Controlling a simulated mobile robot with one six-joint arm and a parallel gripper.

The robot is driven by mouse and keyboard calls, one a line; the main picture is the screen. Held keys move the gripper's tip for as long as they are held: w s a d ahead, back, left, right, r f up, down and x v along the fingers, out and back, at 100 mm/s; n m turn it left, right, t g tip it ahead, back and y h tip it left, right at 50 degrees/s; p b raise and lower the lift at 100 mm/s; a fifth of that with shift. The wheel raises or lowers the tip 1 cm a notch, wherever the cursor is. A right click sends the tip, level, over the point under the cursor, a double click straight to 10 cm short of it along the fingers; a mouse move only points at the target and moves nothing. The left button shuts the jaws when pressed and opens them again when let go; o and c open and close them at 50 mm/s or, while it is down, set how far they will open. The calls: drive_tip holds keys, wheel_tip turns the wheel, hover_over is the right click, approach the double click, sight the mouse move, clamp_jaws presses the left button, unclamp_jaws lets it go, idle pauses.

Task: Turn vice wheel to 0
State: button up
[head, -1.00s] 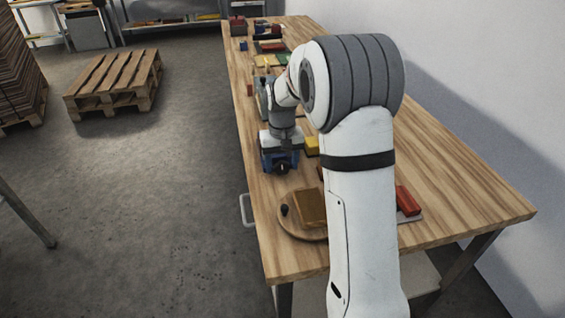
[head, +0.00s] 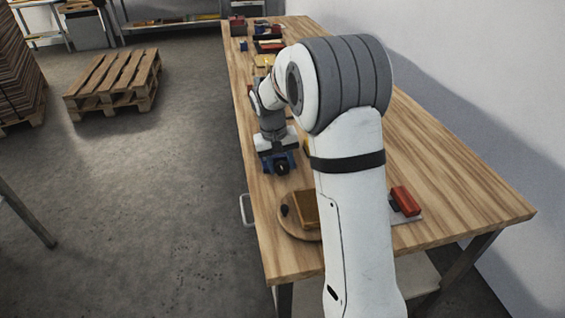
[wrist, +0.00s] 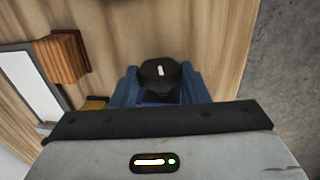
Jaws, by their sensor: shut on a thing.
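A dark round knob, which I take for the vice wheel (wrist: 160,75), sits in the middle of the wrist view. It has a short white mark on its face, pointing nearly straight up in the picture. In the head view it shows as a small black shape (head: 282,168) at the near left side of the bench. My gripper (head: 279,163) is down at the wheel and shut on it. Blue parts flank the wheel on both sides; I cannot tell clearly which are fingers and which are vice. Any number scale is not readable.
The wooden bench (head: 450,185) has free room on its right. A round board (head: 297,228) with a brown block (head: 304,208) is near the front. A red block (head: 405,200) lies right of my arm. Several coloured items stand at the far end.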

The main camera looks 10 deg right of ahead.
drive_tip(key=h, duration=0.1)
drive_tip(key=h+b, duration=0.1)
drive_tip(key=a+h, duration=0.1)
drive_tip(key=h, duration=0.1)
drive_tip(key=shift+f+b, duration=0.25)
drive_tip(key=shift+b, duration=0.1)
drive_tip(key=shift+a+f+h+b, duration=0.15)
drive_tip(key=shift+h+b, duration=0.8)
drive_tip(key=shift+h, duration=0.75)
drive_tip(key=o, duration=1)
drive_tip(key=shift+c, duration=0.2)
